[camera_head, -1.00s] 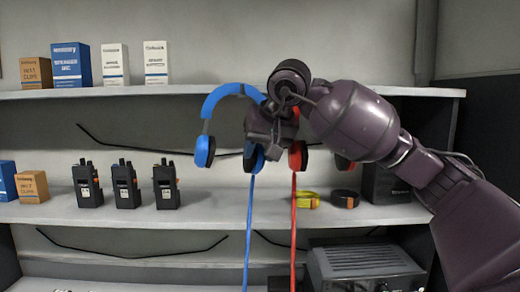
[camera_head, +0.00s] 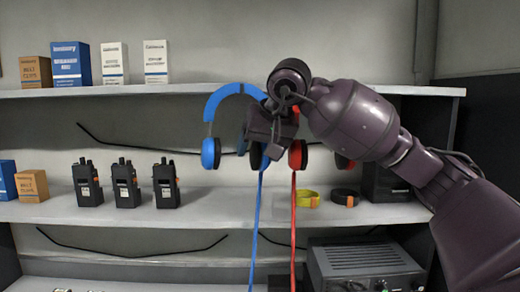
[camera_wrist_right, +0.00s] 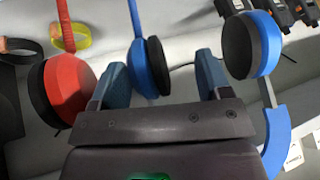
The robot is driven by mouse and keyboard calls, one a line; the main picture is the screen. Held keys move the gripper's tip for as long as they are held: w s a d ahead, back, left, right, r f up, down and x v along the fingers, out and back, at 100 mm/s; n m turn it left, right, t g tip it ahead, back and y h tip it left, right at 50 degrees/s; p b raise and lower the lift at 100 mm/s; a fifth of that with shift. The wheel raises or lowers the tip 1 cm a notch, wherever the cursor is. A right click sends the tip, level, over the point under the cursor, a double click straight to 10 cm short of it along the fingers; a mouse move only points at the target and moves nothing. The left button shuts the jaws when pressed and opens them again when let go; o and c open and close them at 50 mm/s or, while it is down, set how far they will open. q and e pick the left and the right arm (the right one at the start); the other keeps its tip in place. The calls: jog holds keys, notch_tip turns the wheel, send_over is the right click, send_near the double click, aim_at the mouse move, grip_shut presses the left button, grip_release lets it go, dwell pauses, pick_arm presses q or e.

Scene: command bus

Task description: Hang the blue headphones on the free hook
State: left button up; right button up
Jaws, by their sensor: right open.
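The blue headphones (camera_head: 210,152) are upright below the front edge of the upper shelf, with the headband arched at the top and a blue cord hanging down. My right gripper (camera_head: 268,132) is at their right side, in front of part of the headband and the right ear cup. In the right wrist view the fingers (camera_wrist_right: 163,80) are apart, with one blue ear cup (camera_wrist_right: 148,66) beyond and between them and the other to the right. The hook and any contact with the headband are hidden. My left gripper is not in view.
Red headphones (camera_head: 297,154) hang close on the right, partly behind my gripper; their cup (camera_wrist_right: 66,88) is beside a finger in the wrist view. The upper shelf (camera_head: 200,91) holds boxes. Several radios (camera_head: 124,185) and a yellow band (camera_head: 307,198) sit on the shelf below.

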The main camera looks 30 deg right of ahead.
jog(key=v, duration=1.1)
jog(key=shift+b, duration=0.35)
jog(key=shift+w+f, duration=0.1)
